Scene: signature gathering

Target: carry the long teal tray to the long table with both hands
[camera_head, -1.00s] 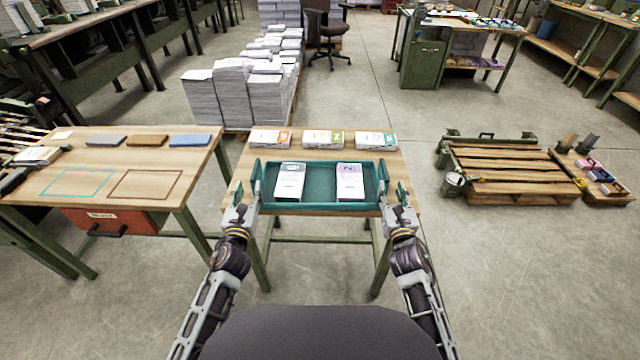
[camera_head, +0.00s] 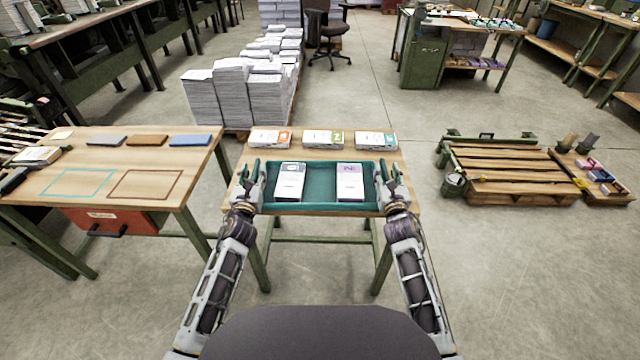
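The long teal tray (camera_head: 325,208) lies level on a small wooden table (camera_head: 410,208) straight in front of me. Two white stacks of printed sheets, a left one (camera_head: 290,185) and a right one (camera_head: 350,184), lie apart inside it. My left gripper (camera_head: 250,170) is at the tray's left end, with its two fingers apart. My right gripper (camera_head: 389,170) is at the right end, also with fingers apart. Contact between the fingers and the tray's end walls cannot be made out. Which table is the long one is not clear from this view.
Three sheet stacks (camera_head: 323,138) line the small table's back edge. A wooden table (camera_head: 50,205) with coloured outlines and a red drawer stands left. Tall paper piles (camera_head: 235,95) stand behind. A pallet (camera_head: 510,170) lies right; floor between is clear.

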